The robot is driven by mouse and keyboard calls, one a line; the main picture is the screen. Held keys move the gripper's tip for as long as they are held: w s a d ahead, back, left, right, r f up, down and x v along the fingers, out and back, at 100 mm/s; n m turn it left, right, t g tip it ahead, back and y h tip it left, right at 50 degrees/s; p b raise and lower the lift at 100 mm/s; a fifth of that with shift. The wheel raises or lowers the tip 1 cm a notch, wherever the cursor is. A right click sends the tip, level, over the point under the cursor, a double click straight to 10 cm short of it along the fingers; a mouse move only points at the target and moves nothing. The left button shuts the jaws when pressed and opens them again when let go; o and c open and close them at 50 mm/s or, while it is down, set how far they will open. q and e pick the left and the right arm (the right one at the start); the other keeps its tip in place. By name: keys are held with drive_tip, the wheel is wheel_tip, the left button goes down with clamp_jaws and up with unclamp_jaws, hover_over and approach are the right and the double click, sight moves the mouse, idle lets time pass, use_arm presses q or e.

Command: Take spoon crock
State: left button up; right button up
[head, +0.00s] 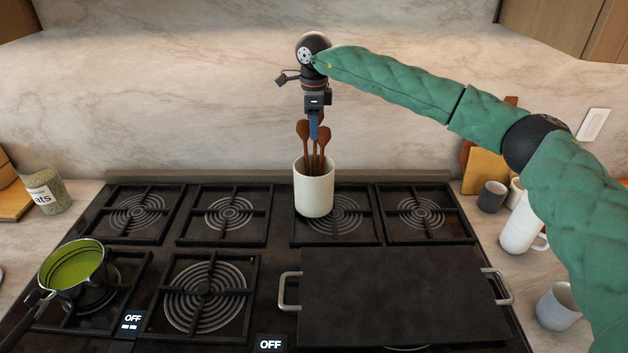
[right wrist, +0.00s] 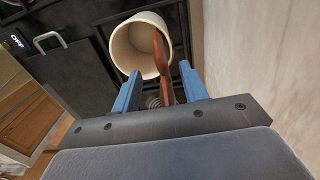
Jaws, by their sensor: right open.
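The spoon crock (head: 314,192) is a cream cylinder standing upright at the back of the stove, over a rear burner. Several brown wooden spoons (head: 304,130) stick up out of it. My right gripper (head: 313,133) points down from above, at the spoons' upper ends. In the right wrist view the crock (right wrist: 130,48) lies beyond the fingertips, and spoon handles (right wrist: 161,62) pass between the two blue fingers (right wrist: 158,80). The fingers are open and apart from the crock wall. My left gripper is not in view.
A black griddle (head: 400,300) with metal handles covers the front right burners. A jar (head: 46,190) stands at left; a white pitcher (head: 520,228) and cups (head: 491,196) stand at right. The marble wall (head: 200,90) is close behind.

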clamp_jaws()
idle(1.3)
drive_tip(key=shift+r, duration=0.1)
